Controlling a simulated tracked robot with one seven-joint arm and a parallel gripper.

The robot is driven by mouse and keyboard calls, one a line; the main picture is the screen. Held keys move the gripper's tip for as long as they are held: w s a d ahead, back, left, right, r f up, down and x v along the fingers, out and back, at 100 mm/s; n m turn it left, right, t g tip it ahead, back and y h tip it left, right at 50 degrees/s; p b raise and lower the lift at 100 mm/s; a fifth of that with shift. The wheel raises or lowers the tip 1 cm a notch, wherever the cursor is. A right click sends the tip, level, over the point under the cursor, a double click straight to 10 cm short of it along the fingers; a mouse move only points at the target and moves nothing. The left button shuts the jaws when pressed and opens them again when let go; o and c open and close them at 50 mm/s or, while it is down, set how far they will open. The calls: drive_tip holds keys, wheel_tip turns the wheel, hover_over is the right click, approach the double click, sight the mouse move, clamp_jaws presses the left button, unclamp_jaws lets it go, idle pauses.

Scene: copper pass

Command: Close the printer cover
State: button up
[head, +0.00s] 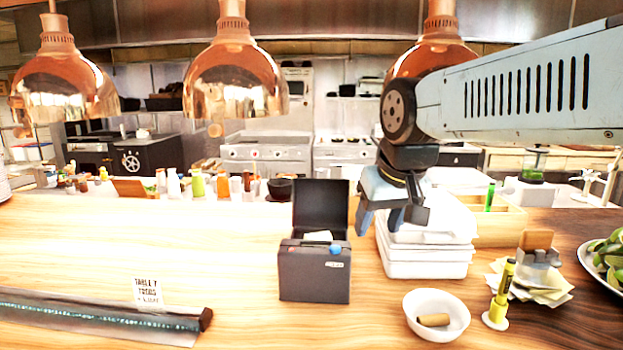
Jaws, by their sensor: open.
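The printer (315,275) is a small dark grey box standing on the wooden counter near the middle of the head view. Its cover (320,206) is raised and stands upright at the back edge. A pale paper piece and a blue round part show in the opening. My gripper (378,226) hangs to the right of the raised cover, pointing down, with its fingers apart and nothing between them. It is above and to the right of the printer body, in front of stacked white containers. I cannot tell its exact depth relative to the cover.
White stacked containers (425,262) stand right of the printer. A white bowl (437,328) with a brown roll, a yellow marker on a stand (501,296) and paper notes (553,287) are at front right. Copper lamps (235,82) hang above. The counter left of the printer is mostly clear.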

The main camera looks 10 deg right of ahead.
drive_tip(key=w+r+m+g, duration=0.1)
drive_tip(key=w+r, duration=0.6)
drive_tip(key=w, duration=0.2)
wheel_tip(320, 180, up, 4)
drive_tip(key=m+g, duration=0.3)
drive_tip(key=g, duration=0.1)
hover_over(321, 201)
drive_tip(key=w, duration=0.3)
drive_tip(key=f, duration=0.8)
drive_tip(key=d+f, duration=0.1)
drive_tip(key=f, duration=0.4)
drive_tip(key=shift+s, duration=0.15)
clamp_jaws()
